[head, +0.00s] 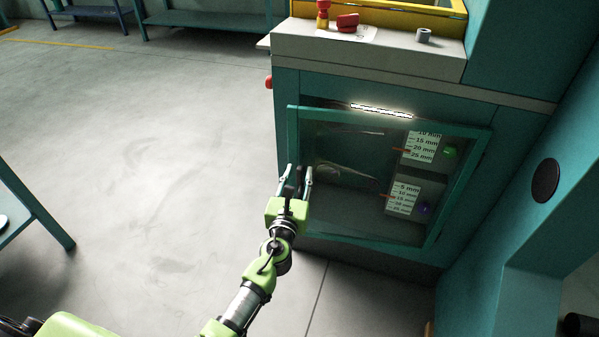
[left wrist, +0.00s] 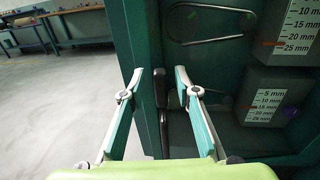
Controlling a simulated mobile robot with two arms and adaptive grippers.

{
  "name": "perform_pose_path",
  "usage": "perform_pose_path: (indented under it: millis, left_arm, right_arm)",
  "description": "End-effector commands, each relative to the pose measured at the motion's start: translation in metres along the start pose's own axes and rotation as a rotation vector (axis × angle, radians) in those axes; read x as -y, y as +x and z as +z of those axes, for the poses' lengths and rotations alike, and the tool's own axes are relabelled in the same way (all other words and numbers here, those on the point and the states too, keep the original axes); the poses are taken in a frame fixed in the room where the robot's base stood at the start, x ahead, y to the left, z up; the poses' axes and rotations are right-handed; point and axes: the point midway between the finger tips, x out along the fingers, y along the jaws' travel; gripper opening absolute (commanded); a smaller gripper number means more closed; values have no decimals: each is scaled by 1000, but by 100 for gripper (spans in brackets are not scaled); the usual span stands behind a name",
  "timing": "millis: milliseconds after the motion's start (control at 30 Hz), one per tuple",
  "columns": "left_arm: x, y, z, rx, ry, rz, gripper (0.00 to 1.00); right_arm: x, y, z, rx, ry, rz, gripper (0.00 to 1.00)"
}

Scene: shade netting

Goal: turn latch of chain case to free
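The chain case (head: 292,135) is a teal cabinet front with a framed clear window, and a bent chain or belt loop (head: 345,170) shows behind it. My left gripper (head: 298,171) is at the left edge of this front, fingers pointing at it. In the left wrist view, a dark upright bar (left wrist: 160,92), which looks like the latch, stands on the frame between the two spread fingertips (left wrist: 159,74). The left gripper is open, with gaps visible beside the bar. Whether a finger touches it is unclear. My right gripper is out of view.
Two scale cards (head: 421,147) with millimetre marks sit behind the window. A grey ledge (head: 380,50) above holds a red and yellow item (head: 323,14), a red piece (head: 347,22) and a grey ring (head: 423,35). Open floor (head: 150,140) lies to the left.

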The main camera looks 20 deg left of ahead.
Motion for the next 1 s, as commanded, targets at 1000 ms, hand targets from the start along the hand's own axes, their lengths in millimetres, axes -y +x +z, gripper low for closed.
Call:
perform_pose_path:
  millis: [1000]
  left_arm:
    - [0,18,-2,-2,-28,0,0]
  right_arm:
    - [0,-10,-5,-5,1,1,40]
